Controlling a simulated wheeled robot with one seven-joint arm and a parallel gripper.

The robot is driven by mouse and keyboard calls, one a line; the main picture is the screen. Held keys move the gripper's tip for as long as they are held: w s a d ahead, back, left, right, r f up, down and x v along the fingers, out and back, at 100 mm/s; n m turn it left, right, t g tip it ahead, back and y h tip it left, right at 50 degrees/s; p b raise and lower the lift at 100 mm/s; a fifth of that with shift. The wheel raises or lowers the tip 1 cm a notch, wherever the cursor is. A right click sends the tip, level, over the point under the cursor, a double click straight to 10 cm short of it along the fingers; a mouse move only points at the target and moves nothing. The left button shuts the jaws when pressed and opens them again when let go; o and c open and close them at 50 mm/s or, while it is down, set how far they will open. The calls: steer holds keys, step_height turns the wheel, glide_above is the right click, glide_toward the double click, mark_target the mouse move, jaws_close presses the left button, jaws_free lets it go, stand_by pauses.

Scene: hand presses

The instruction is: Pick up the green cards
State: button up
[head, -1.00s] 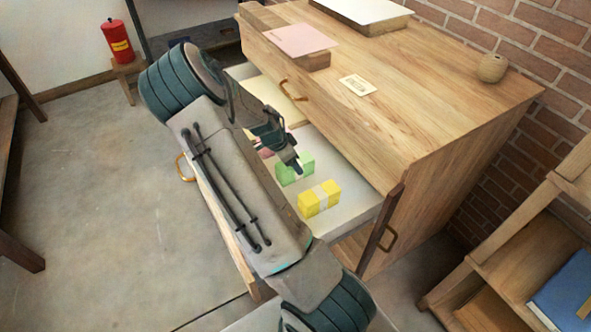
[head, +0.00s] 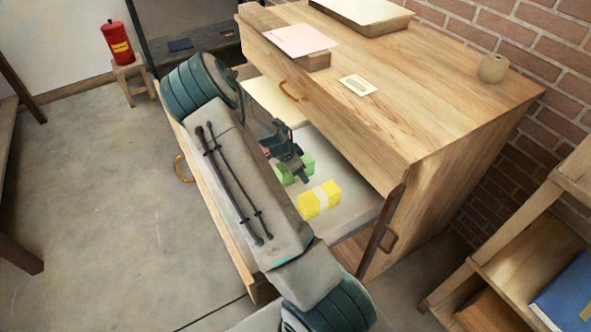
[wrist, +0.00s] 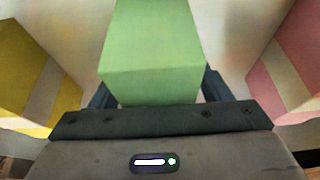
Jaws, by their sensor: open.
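The green cards (head: 307,162) are a block-shaped stack in the open drawer, partly hidden by my gripper in the head view. In the wrist view the green cards (wrist: 152,55) fill the upper middle, between my gripper's two fingers. My gripper (head: 297,173) is down in the drawer at the green cards. In the wrist view my gripper (wrist: 158,88) is open, with a finger showing at each side of the stack. Whether the fingers touch it cannot be told.
A yellow card stack (head: 320,199) with a pale band lies just in front of the green one. A pink stack (wrist: 288,65) is on the other side. The drawer (head: 362,206) stands open under the wooden cabinet top (head: 430,90).

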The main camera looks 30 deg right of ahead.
steer(key=shift+f, duration=0.15)
steer(key=shift+c, duration=0.3)
steer(key=c, duration=1.2)
